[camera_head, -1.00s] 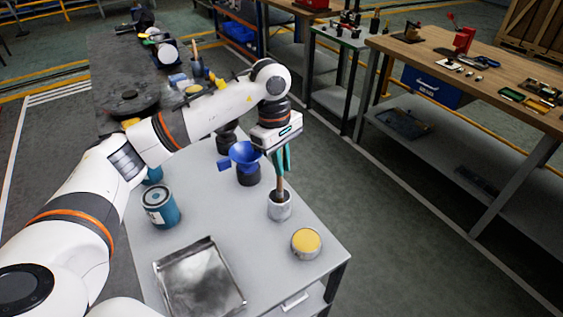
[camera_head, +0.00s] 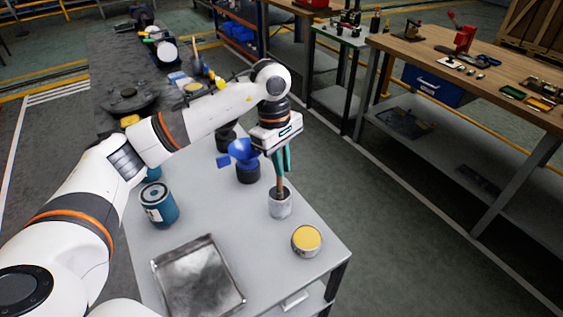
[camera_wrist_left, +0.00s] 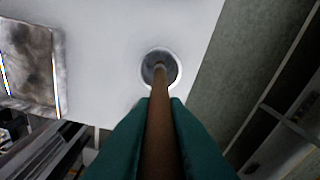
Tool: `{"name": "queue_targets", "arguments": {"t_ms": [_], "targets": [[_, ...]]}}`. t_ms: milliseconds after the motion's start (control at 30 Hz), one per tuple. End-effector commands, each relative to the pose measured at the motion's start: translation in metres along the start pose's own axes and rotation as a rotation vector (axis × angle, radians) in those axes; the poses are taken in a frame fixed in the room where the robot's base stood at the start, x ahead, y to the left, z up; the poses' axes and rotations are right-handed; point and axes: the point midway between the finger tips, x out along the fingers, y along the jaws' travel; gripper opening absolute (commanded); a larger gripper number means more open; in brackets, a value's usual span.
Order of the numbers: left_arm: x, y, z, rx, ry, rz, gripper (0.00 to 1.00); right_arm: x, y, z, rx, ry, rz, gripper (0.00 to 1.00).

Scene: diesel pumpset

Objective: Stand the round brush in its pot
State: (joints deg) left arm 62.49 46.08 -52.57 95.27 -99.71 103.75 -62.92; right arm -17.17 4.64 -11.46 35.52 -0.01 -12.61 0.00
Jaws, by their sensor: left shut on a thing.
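The round brush (camera_wrist_left: 159,125) has a brown wooden handle, and my left gripper (camera_head: 281,166) is shut on it. The brush hangs upright, handle up, with its lower end inside the mouth of the grey-white pot (camera_head: 280,206). In the left wrist view the handle runs down into the round opening of the pot (camera_wrist_left: 146,80). The pot's wall hides the brush head, and I cannot tell whether it touches the bottom. My right gripper does not show.
The pot stands on a light grey table (camera_head: 210,213). A yellow-topped tin (camera_head: 306,239) is in front of it, a blue funnel (camera_head: 243,152) behind, a blue can (camera_head: 158,204) to the left, and a metal tray (camera_head: 198,280) at the front left. A wooden workbench (camera_head: 480,70) stands far right.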

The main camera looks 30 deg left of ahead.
Motion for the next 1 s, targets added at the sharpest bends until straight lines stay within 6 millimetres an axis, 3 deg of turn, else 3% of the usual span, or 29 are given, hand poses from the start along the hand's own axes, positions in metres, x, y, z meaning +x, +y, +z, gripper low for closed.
{"name": "queue_targets", "arguments": {"t_ms": [300,333,467,667,767,1000], "targets": [[0.0,-0.0001,0.0002,0.0,0.0,0.0,0.0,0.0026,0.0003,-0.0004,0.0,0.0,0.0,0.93],[0.0,-0.0001,0.0002,0.0,0.0,0.0,0.17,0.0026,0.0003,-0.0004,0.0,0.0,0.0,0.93],[0.0,0.0,0.0002,0.0,0.0,0.0,0.38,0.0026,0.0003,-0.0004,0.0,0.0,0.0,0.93],[0.0001,0.0,0.0002,0.0,0.0,0.0,0.38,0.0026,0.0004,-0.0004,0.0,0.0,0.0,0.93],[0.0002,0.0,0.0002,0.0,0.0,0.0,0.54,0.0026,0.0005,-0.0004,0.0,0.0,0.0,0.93],[0.0002,0.0,0.0002,0.0,0.0,0.0,0.56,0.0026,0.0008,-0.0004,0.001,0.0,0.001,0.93]]}}
